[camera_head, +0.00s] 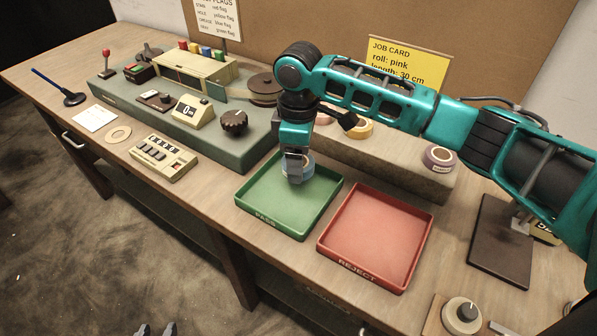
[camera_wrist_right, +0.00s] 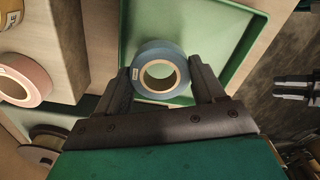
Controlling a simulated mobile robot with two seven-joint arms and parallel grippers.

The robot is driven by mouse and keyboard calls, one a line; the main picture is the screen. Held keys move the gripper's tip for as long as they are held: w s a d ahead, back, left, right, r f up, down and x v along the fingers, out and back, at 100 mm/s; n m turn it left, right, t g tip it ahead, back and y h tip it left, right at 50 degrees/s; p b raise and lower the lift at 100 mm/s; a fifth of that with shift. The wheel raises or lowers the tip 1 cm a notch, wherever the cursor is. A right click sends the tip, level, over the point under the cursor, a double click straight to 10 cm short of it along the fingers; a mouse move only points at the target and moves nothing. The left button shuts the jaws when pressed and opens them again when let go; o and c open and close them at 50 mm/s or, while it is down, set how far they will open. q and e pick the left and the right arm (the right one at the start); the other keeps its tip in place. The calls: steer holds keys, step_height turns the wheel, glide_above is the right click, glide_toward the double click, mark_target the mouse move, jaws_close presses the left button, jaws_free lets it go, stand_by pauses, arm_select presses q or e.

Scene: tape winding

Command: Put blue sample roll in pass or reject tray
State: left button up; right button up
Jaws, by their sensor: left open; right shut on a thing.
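The blue sample roll (camera_wrist_right: 142,62) is between the two fingers of my right gripper (camera_wrist_right: 163,85) in the right wrist view. The head view shows part of the roll (camera_head: 308,166) behind the right gripper (camera_head: 294,176), which is shut on it over the green PASS tray (camera_head: 328,198). The green tray floor (camera_wrist_right: 218,22) lies beyond the roll in the wrist view; whether the roll touches it I cannot tell. The red REJECT tray (camera_head: 395,228) is empty, just right of the green one. My left gripper (camera_head: 155,329) is open at the bottom edge, away from the table.
A raised block (camera_head: 405,175) behind the trays carries other rolls, including a purple roll (camera_head: 439,157). A green-grey machine (camera_head: 215,143), a keypad device (camera_head: 163,157) and a cardboard ring (camera_head: 118,134) are left.

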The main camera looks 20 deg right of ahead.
step_height(320, 180, down, 3)
steer(key=shift+f, duration=0.6)
steer(key=o, duration=0.8)
steer(key=shift+f, duration=0.1)
steer(key=shift+r, duration=0.2)
step_height(320, 180, up, 12)
steer(key=shift+f+p, duration=0.1)
steer(key=shift+p, duration=0.5)
